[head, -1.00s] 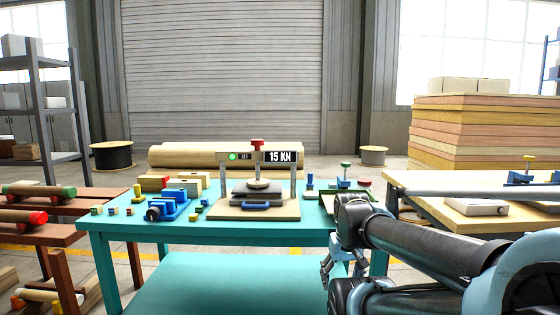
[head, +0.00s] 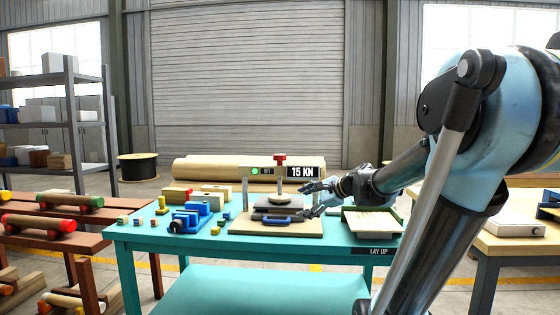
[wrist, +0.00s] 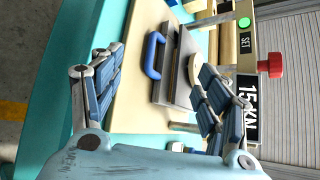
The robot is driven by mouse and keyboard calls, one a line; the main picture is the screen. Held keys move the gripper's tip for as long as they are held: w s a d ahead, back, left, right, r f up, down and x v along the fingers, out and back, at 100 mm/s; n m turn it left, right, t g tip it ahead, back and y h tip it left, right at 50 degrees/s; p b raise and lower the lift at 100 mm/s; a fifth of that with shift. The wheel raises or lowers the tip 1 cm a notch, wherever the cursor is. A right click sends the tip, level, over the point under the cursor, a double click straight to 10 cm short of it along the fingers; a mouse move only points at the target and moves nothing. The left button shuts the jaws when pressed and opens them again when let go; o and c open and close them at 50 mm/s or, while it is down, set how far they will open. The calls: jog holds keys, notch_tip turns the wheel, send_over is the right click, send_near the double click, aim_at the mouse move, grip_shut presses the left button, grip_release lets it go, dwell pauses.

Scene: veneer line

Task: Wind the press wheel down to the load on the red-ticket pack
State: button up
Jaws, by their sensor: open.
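The press stands on a pale board (head: 246,228) on the teal table, with a crossbar reading "15 KN" (head: 300,172) and a lit green lamp (head: 255,171) by "SET". Its red wheel (head: 280,160) tops the screw above the crossbar; it shows at right in the wrist view (wrist: 271,65). The pressing disc (head: 283,197) is over a dark plate stack (head: 268,212) with a blue handle (head: 276,221) in front; whether they touch is unclear. I cannot make out a red ticket. My gripper (head: 305,200) is open and empty, beside the press's right side, below the wheel.
A blue vise (head: 190,218) and small coloured blocks (head: 162,205) lie left of the press. A green-rimmed tray (head: 345,213) is at right, near the "LAY UP" label (head: 380,251). Rolls (head: 215,170) lie behind. A second bench (head: 500,240) stands farther right.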

jog(key=w+r+m+t+y, duration=0.1)
jog(key=w+r+m+t, duration=0.1)
jog(key=w+r+m, duration=0.4)
jog(key=m+t+y, duration=0.1)
jog(key=m+t, duration=0.3)
jog(key=m, duration=0.3)
send_near(279, 156)
jog(key=s+d, duration=0.2)
jog(key=d, duration=0.3)
jog(key=x, duration=1.7)
jog(key=shift+a+f, duration=0.2)
jog(key=shift+f, duration=0.15)
jog(key=c, duration=1.1)
